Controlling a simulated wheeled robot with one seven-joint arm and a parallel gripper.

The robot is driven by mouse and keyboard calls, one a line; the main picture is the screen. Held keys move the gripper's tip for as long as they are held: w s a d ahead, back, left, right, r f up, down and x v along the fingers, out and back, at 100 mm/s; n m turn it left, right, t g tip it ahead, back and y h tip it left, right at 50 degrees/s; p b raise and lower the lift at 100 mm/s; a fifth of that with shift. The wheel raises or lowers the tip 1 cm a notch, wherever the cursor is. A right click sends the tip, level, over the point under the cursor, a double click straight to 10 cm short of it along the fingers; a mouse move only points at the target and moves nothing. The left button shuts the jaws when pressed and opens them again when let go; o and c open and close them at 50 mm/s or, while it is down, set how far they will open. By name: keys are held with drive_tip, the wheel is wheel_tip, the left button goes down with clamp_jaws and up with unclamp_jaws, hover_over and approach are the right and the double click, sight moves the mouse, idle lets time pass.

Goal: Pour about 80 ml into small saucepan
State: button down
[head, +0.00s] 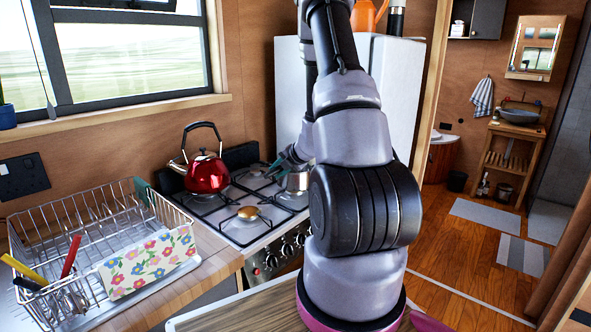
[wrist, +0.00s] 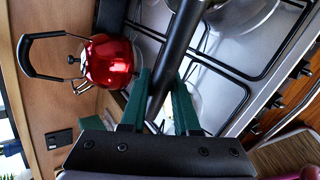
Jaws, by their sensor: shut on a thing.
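My gripper (head: 279,164) is over the back right part of the stove in the head view. In the wrist view my gripper (wrist: 161,78) has its green fingers closed around a long black handle (wrist: 178,45). The handle runs up to a silver pan (wrist: 237,14), cut off by the top edge. A silver pan (head: 298,181) also shows beside the gripper in the head view, partly hidden by my arm. I cannot tell whether it is the small saucepan, nor what is inside it. No second saucepan is clearly visible.
A red kettle (head: 207,174) stands on the stove (head: 236,229), left of my gripper; it also shows in the wrist view (wrist: 108,62). A dish rack (head: 105,226) with a floral item (head: 150,265) fills the left counter. A white fridge (head: 398,85) stands behind my arm.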

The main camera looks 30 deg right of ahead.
drive_tip(key=shift+w+a+f, duration=0.15)
drive_tip(key=shift+a, duration=0.05)
idle(0.7)
drive_tip(key=shift+f+g+h+p, duration=0.4)
drive_tip(key=shift+f+g+p, duration=0.1)
drive_tip(key=shift+p, duration=0.25)
idle(1.3)
drive_tip(key=shift+r, duration=0.1)
